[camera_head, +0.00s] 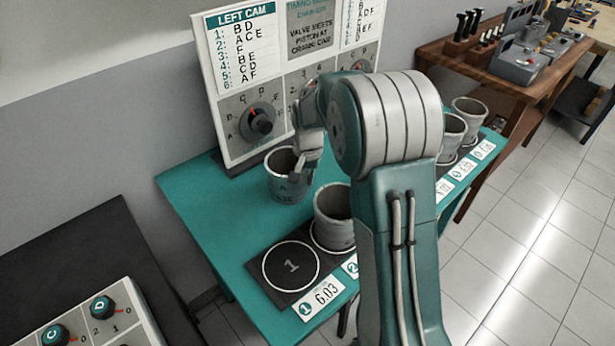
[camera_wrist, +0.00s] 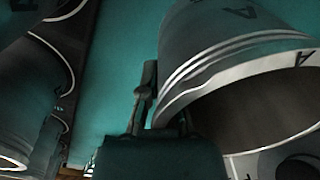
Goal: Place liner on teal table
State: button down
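A grey metal cylinder liner (camera_head: 287,186) with dark letters on its side is over the back left of the teal table (camera_head: 205,205), in front of the board. I cannot tell whether its base touches the table. My gripper (camera_head: 304,168) is at the liner's right side. In the wrist view, the liner (camera_wrist: 215,50) fills the upper right, its open end showing. My gripper (camera_wrist: 165,110) has its fingers on either side of the liner's wall at the rim and looks shut on it. The inner finger is mostly hidden.
A dark strip holds ringed places; place 1 (camera_head: 291,266) is empty. Another liner (camera_head: 333,217) stands beside it, and more (camera_head: 468,115) stand farther right, partly behind my arm. The board (camera_head: 262,85) with dials rises behind. A control panel (camera_head: 90,322) is at lower left.

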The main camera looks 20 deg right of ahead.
jog(key=shift+d, duration=0.1)
jog(key=c, duration=0.8)
grip_release()
